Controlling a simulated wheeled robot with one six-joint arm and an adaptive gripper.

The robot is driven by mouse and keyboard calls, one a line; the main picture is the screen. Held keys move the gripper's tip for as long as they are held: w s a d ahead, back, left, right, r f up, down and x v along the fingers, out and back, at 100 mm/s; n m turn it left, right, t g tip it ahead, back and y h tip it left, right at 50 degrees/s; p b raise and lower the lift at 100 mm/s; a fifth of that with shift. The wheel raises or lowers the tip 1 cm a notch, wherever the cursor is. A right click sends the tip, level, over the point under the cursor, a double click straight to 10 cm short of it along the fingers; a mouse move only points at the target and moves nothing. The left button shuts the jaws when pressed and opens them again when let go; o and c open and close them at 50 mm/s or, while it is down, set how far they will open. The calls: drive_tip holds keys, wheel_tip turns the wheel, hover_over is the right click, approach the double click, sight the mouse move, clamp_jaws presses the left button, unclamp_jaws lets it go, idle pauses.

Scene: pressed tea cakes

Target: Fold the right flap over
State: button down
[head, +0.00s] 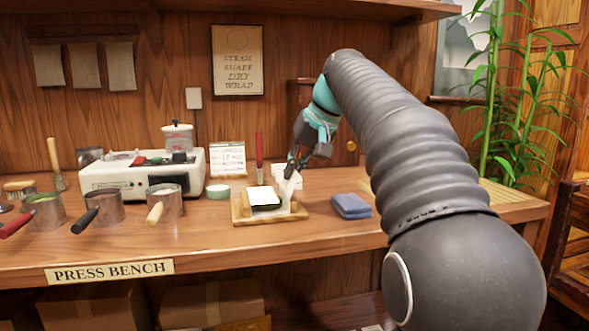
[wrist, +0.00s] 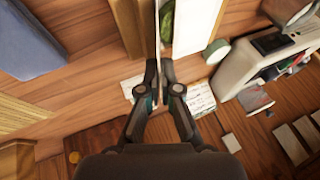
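The white wrapping paper lies on a wooden stand (head: 240,218) on the bench, with a white panel (head: 262,195) lying over a dark cake. In the wrist view a strip of dark green cake (wrist: 167,18) shows beside a broad white panel (wrist: 194,25). The right flap (head: 288,187) stands up steeply at the right side of the cake. It appears edge-on as a thin pale line in the wrist view (wrist: 157,28). My gripper (head: 291,168) is above the stand's right side, its fingertips (wrist: 161,66) closed on the flap's edge.
A folded blue cloth (head: 351,206) lies right of the stand. A small green-topped tin (head: 218,191), a white machine (head: 143,172) and several handled metal cups (head: 165,203) are to the left. A red-handled brush (head: 259,158) and a printed card (head: 228,159) stand behind.

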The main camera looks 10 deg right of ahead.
sight(261, 195)
drive_tip(key=shift+a+r+p, duration=0.1)
drive_tip(key=shift+p, duration=0.2)
idle(0.4)
drive_tip(key=shift+a+r+n+h+p, duration=0.35)
drive_tip(key=shift+a+h+p, duration=0.3)
drive_tip(key=shift+h+p, duration=0.55)
drive_tip(key=a+h, duration=0.1)
drive_tip(key=h+p, duration=0.1)
drive_tip(key=h, duration=0.1)
drive_tip(key=shift+a+f+n, duration=0.2)
drive_tip(key=shift+a+n, duration=0.05)
drive_tip(key=shift+a, duration=0.1)
drive_tip(key=a+h, duration=0.1)
drive_tip(key=h, duration=0.1)
drive_tip(key=a+f+n+h, duration=0.1)
drive_tip(key=h, duration=0.2)
drive_tip(key=shift+a+f, duration=0.1)
drive_tip(key=shift+a, duration=0.05)
drive_tip(key=shift+a+f+n+t+h, duration=0.15)
drive_tip(key=shift+a+f+n+h, duration=0.1)
drive_tip(key=shift+h, duration=0.55)
drive_tip(key=shift+a+f+n+t+h, duration=0.15)
drive_tip(key=shift+f+h, duration=0.15)
drive_tip(key=shift+h, duration=0.5)
drive_tip(key=shift+a+f+n+t+h, duration=0.1)
drive_tip(key=shift+a+f+n+h, duration=0.15)
drive_tip(key=shift+h, duration=0.55)
drive_tip(key=shift+b, duration=0.3)
